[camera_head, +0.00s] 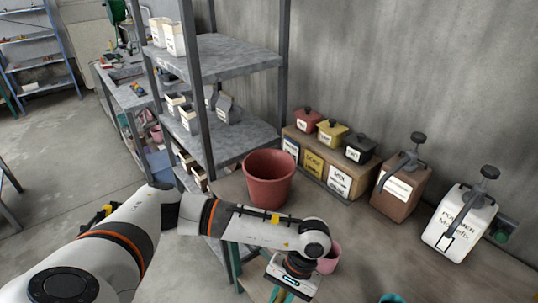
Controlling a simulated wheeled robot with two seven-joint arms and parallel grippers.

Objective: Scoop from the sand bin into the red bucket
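The red bucket (269,180) stands upright on the table, left of the labelled bins. I cannot see its bottom inside clearly. A low wooden bin unit (338,180) with several labelled fronts stands against the wall; the small labels are too blurred for me to tell surely which is the sand bin. My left arm reaches across in front of the red bucket. My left gripper (287,284) points down at the table's near edge; its fingertips are hidden. No scoop is clearly visible. My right gripper is out of view.
A small pink bucket (329,259) stands just beside my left wrist. A brown canister (402,184) and a white polymer canister (459,222) stand at the right. A grey metal shelf (222,56) rises behind the red bucket. The table's front right is mostly clear.

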